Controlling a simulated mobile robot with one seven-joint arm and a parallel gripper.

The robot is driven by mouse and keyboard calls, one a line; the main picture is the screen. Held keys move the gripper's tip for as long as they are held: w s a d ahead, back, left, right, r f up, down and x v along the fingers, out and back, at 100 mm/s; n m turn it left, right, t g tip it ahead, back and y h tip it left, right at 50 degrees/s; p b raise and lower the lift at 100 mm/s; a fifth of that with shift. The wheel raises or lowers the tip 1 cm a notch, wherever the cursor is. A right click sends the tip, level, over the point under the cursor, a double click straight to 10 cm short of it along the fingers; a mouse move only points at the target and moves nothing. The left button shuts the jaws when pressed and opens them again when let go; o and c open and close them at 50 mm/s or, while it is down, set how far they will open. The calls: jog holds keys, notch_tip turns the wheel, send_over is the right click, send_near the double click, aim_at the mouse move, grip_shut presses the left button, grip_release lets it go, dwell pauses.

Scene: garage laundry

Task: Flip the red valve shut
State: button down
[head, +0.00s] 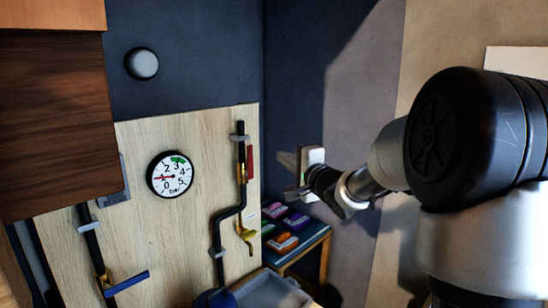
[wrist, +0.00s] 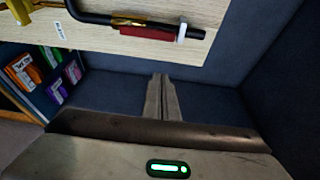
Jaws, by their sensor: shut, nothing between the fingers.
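The red valve handle (head: 250,163) is on the right black pipe of the wooden panel, beside the pipe's upper part. It lies along the pipe, parallel to it. In the wrist view the red handle (wrist: 147,32) shows near the top, next to a brass valve body (wrist: 128,20). My gripper (head: 284,160) is shut and empty, to the right of the red handle and apart from it. In the wrist view its fingers (wrist: 160,78) are together, below the handle in the picture and not touching it.
A blue handle (head: 126,283) crosses the left pipe. A round gauge (head: 170,174) is between them. A small shelf with coloured boxes (head: 284,242) stands right of the panel. A dark wall (head: 291,90) lies behind my gripper.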

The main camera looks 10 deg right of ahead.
aim_at(248, 162)
jog(key=w+a+b, duration=0.1)
jog(key=w+a, duration=0.4)
jog(key=w, duration=0.1)
jog(key=shift+w+a, duration=0.2)
jog(key=shift+a, duration=0.1)
jog(key=shift+f, duration=0.1)
dwell(0.4)
